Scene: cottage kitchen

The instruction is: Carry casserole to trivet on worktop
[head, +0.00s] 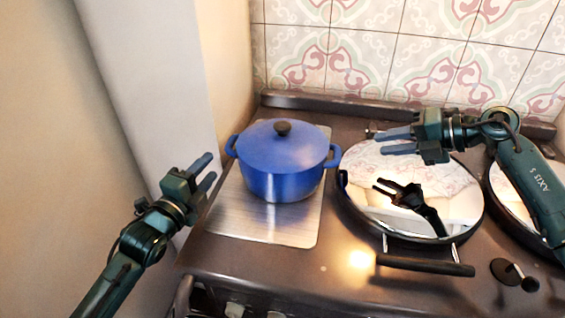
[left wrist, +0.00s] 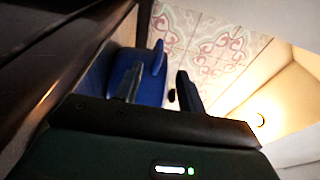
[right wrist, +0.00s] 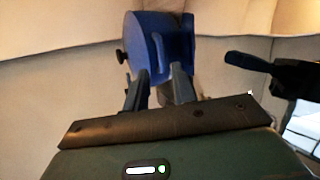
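The blue casserole (head: 281,165) with its lid and black knob stands upright on a brushed metal plate (head: 268,228) at the left of the stove. It has a side handle at left and another at right. My left gripper (head: 207,172) is open and empty, to the left of the casserole near its left handle. The casserole also shows ahead of the fingers in the left wrist view (left wrist: 138,72). My right gripper (head: 390,141) is open and empty, to the right of the right handle, above the shiny round lid. The casserole also shows in the right wrist view (right wrist: 160,45). I see no trivet.
Shiny round hob lids (head: 440,185) lie right of the casserole, one with a black bar handle (head: 425,265) in front. A pale wall (head: 165,75) stands close on the left. Patterned tiles (head: 400,50) close off the back.

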